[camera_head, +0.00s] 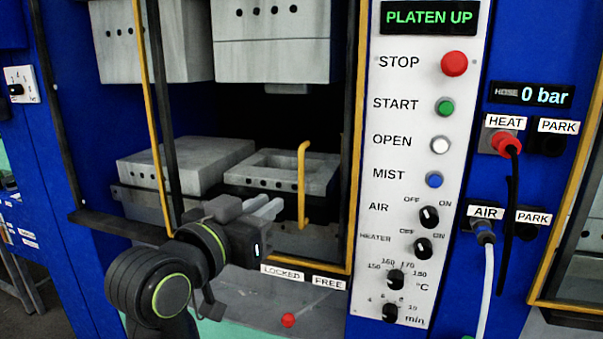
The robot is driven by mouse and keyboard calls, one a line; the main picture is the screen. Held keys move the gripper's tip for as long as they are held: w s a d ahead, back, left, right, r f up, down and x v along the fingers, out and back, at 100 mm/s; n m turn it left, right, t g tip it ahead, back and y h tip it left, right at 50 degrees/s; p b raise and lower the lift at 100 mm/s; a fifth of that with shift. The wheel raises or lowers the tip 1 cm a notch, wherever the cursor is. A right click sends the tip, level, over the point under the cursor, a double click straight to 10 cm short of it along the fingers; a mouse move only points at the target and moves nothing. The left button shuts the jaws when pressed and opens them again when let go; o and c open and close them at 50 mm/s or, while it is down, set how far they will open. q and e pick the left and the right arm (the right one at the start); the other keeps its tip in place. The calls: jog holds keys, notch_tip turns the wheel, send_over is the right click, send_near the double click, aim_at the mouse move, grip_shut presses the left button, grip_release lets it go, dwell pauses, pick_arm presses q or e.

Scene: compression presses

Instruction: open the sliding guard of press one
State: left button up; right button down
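The guard of the press in front of me is a see-through panel with a yellow frame (152,100). It stands across the press opening, with the platens visible behind it. A yellow upright bar handle (303,185) is on its right half. My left gripper (276,207) is in front of the guard, just left of the handle. Its two pale fingers point right towards the handle and look a little apart, with nothing seen between them. The handle is not between the fingers. My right gripper is not in view.
LOCKED (283,273) and FREE (328,282) labels sit under the guard, with a red knob (288,320) below. Right of the guard is the control panel (405,185), its display reading PLATEN UP. Hoses (487,270) hang further right, beside another yellow frame (570,230).

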aim_at(299, 183)
pick_arm(q)
jog(key=p+x, duration=0.2)
jog(key=x, duration=1)
jog(key=shift+f, duration=0.1)
jog(key=shift+c, duration=0.2)
grip_shut()
